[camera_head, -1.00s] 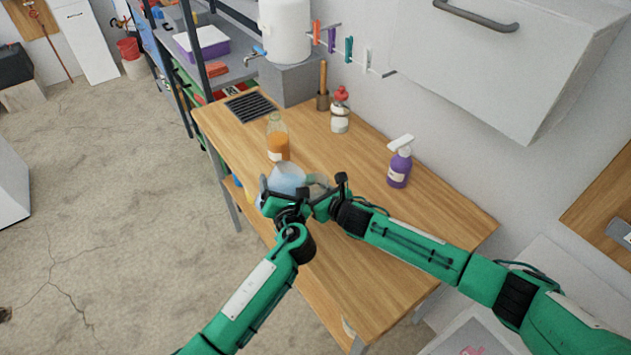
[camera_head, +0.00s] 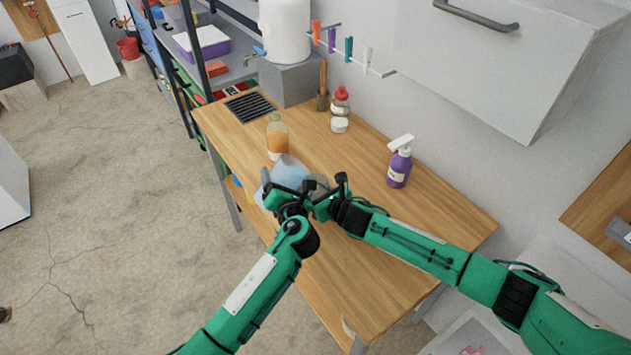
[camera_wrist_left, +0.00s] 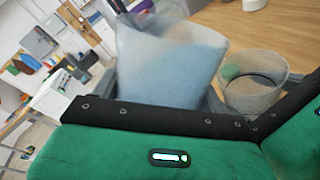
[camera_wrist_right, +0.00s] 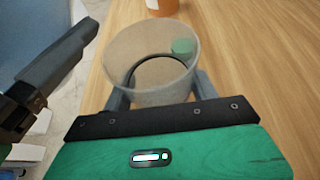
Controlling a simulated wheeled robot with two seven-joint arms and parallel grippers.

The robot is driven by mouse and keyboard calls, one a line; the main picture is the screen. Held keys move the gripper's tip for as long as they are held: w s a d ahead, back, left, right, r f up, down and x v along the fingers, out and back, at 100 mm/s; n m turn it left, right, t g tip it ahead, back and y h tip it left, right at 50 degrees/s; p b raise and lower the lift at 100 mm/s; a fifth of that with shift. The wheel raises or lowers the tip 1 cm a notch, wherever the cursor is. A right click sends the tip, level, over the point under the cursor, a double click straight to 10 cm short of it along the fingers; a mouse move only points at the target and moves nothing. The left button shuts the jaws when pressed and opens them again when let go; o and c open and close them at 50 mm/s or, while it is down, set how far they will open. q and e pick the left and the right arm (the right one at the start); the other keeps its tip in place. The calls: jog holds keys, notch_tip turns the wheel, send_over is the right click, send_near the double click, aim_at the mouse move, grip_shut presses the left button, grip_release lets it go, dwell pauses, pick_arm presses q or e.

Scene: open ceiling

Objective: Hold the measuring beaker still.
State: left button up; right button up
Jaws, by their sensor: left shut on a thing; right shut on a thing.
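The measuring beaker (camera_wrist_right: 150,85) is a clear, round, open-topped vessel with a small green patch on its far side. My right gripper (camera_head: 328,192) is shut on it near the bench top, and it looks upright. In the left wrist view the beaker (camera_wrist_left: 253,92) is right of a translucent vessel of pale blue liquid (camera_wrist_left: 170,75). My left gripper (camera_head: 283,196) is shut on this blue vessel (camera_head: 286,173), which looks tilted towards the beaker. I cannot tell whether they touch. My grippers partly hide both vessels in the head view.
On the wooden bench (camera_head: 370,280) stand an orange bottle (camera_head: 277,142), a red-capped jar (camera_head: 340,112) and a purple spray bottle (camera_head: 399,167). A white tank (camera_head: 284,30) with a tap is at the back. The bench's front right is clear.

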pick_arm(q)
jog(key=shift+r+m, duration=0.45)
jog(key=shift+m, duration=0.05)
dwell(0.4)
jog(key=shift+f+m, duration=0.8)
jog(key=shift+f, duration=0.15)
dwell(0.5)
jog(key=shift+w+d+r+m+g+y, duration=0.1)
jog(key=shift+r+m+g+y, duration=0.3)
jog(key=shift+r+m, duration=0.4)
dwell(2.5)
jog(key=shift+f, duration=0.1)
jog(key=shift+f, duration=0.35)
jog(key=shift+f+n, duration=0.4)
jog(key=shift+n, duration=0.3)
notch_tip(320, 180, up, 2)
jog(key=shift+r+n+t+h, duration=0.2)
jog(key=shift+n+t+h, duration=0.15)
jog(key=shift+n, duration=0.65)
jog(key=shift+f+n, duration=0.5)
jog(key=shift+f, duration=0.15)
